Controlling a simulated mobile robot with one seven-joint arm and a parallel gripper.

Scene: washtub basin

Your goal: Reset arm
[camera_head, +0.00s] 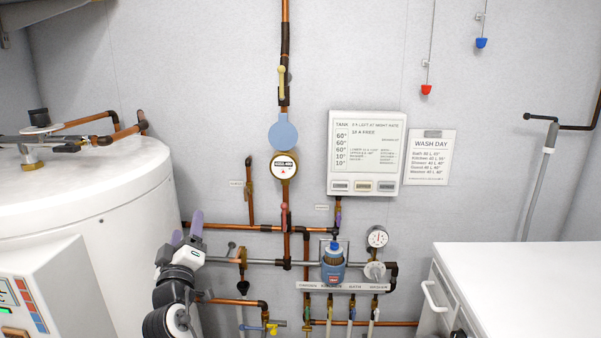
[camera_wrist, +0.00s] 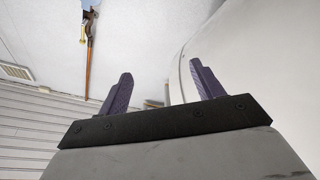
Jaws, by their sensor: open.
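My gripper (camera_head: 187,230) is at the lower left of the head view, in front of the right side of the white tank (camera_head: 85,225). Its two purple fingers point up and stand apart with nothing between them. The wrist view shows the same gripper (camera_wrist: 158,85) with its fingers spread and empty. My dark and grey arm comes up from the bottom edge below it.
A white control panel (camera_head: 20,300) stands at lower left. A white-topped appliance (camera_head: 520,285) stands at lower right.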

